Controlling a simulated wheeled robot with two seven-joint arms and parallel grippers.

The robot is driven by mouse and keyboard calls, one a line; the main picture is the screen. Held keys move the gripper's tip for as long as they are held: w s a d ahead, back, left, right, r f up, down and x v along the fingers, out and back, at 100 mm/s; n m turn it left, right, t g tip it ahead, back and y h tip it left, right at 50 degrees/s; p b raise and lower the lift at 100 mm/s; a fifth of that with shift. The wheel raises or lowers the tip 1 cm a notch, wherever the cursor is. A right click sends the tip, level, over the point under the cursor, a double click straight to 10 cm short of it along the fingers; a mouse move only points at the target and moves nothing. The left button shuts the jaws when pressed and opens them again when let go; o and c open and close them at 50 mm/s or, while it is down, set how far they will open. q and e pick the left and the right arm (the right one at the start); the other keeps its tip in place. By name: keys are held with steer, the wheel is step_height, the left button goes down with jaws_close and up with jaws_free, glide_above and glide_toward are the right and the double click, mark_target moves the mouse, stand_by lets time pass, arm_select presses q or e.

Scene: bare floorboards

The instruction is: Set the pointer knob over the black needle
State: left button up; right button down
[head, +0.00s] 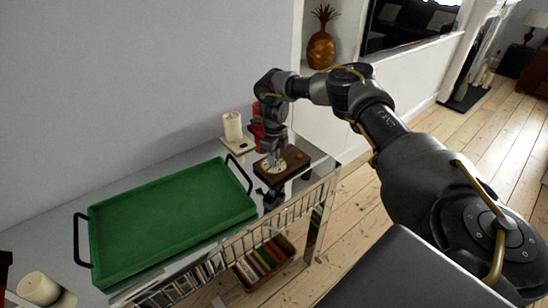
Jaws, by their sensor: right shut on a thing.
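A brown wooden block (296,161) with a pale round dial (294,158) on its top sits near the right end of the glossy console table (309,150). My right gripper (276,163) points down over the dial, shut on the pointer knob, which the fingers hide. The black needle is too small to make out. My left gripper is not in view.
A green tray (165,219) with black handles fills much of the tabletop. A cream candle (232,127) and a red object (257,132) stand behind the block. Another candle (38,288) is at lower left. A crate of books (264,262) is below the table.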

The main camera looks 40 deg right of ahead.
steer(key=m+p, duration=0.2)
steer(key=m, duration=0.2)
steer(key=shift+r, duration=0.1)
steer(key=m+p, duration=0.2)
steer(key=m, duration=0.3)
steer(key=shift+m+p, duration=0.3)
steer(key=shift+p, duration=0.05)
steer(key=m+p, duration=0.2)
steer(key=m, duration=0.4)
steer(key=shift+p, duration=0.3)
steer(key=shift+w+m+p, duration=0.1)
steer(key=shift+m+p, duration=0.75)
steer(key=shift+m, duration=1.55)
steer(key=c, duration=1.3)
jaws_free()
steer(key=shift+c, duration=0.2)
step_height(320, 180, up, 11)
steer(key=p, duration=0.2)
steer(key=shift+f, duration=0.2)
